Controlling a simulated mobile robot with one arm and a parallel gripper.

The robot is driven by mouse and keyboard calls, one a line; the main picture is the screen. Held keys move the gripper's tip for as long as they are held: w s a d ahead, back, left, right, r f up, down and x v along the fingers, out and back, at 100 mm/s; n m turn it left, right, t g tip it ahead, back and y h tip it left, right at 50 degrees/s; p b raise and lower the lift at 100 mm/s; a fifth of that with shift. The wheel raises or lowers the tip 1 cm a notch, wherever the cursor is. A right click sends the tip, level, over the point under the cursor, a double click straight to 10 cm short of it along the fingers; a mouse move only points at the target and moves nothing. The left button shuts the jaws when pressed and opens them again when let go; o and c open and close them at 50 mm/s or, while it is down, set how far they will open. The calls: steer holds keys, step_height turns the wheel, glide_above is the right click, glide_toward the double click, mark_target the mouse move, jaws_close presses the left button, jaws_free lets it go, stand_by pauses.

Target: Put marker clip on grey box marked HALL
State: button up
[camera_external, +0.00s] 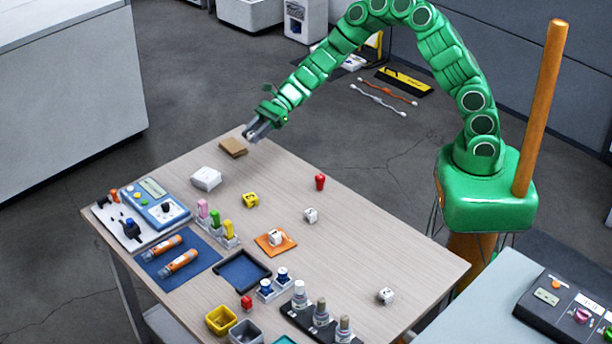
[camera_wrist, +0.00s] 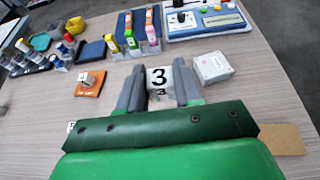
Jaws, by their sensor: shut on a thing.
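My gripper (camera_external: 257,131) is above the far corner of the table. In the wrist view my gripper (camera_wrist: 158,92) is shut on a white piece with a black 3 (camera_wrist: 158,76); I cannot tell if this is the marker clip. A pale grey-white box (camera_external: 205,179) sits on the table to the lower left of my gripper; it also shows right of the fingers in the wrist view (camera_wrist: 213,67). An open grey bin (camera_external: 245,333) stands at the near edge. I cannot read HALL on either one.
A brown flat piece (camera_external: 233,147) lies below my gripper. A yellow block (camera_external: 250,199), white blocks (camera_external: 310,215) and a red piece (camera_external: 320,182) are scattered mid-table. Pink, green and yellow pieces (camera_external: 215,218) stand in a holder. The table's right side is mostly clear.

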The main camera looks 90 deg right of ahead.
steer(key=w+a+r, duration=0.1)
steer(key=w, duration=0.2)
glide_above(206, 173)
steer(key=s, duration=0.1)
step_height(206, 173, down, 9)
steer(key=shift+r, duration=0.1)
steer(key=shift+w+f, duration=0.25)
steer(key=shift+w, duration=0.05)
steer(key=shift+w+f, duration=0.2)
steer(key=shift+f, duration=1.6)
steer(key=o, duration=1)
steer(key=shift+f, duration=0.1)
